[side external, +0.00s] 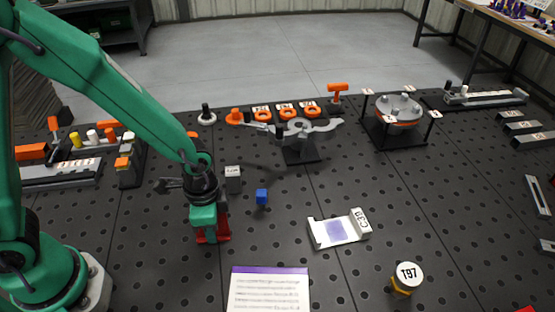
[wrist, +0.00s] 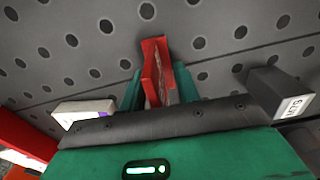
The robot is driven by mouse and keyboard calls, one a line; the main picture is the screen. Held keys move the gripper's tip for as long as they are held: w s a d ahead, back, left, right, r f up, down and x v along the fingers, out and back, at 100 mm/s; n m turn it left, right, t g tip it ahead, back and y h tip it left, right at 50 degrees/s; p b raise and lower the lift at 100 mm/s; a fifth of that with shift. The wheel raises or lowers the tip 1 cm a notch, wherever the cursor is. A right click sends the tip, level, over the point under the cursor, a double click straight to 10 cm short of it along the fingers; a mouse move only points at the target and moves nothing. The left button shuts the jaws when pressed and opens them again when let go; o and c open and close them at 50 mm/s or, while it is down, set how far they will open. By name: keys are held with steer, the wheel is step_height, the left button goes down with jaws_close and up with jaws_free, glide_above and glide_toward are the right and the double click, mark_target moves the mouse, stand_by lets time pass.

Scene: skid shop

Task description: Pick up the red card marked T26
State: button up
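My gripper (side external: 211,238) points down low over the dark perforated bench in the side view. A red piece (side external: 224,231) shows at its fingertips, partly hidden by the green gripper body. In the wrist view a narrow upright red piece (wrist: 154,72) stands between the green fingers of my gripper (wrist: 157,88), with a finger close on each side. Its lower part is hidden behind the dark gripper edge. I cannot tell whether the fingers press on it, and no T26 mark is readable.
A small blue cube (side external: 262,196) and a grey labelled block (side external: 233,183) stand close by. A white bracket marked C39 (side external: 318,233) lies to the right, with a T97 piece (side external: 407,277) beyond. A printed sheet (side external: 268,291) lies in front. Fixtures line the back.

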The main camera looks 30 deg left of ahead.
stand_by(0.4)
jaws_close()
steer(key=shift+r, duration=0.15)
steer(key=shift+r, duration=1.05)
step_height(320, 180, up, 2)
steer(key=s+d+r, duration=0.6)
steer(key=s, duration=0.3)
steer(key=shift+s+d+r, duration=0.3)
steer(key=shift+s+r, duration=0.05)
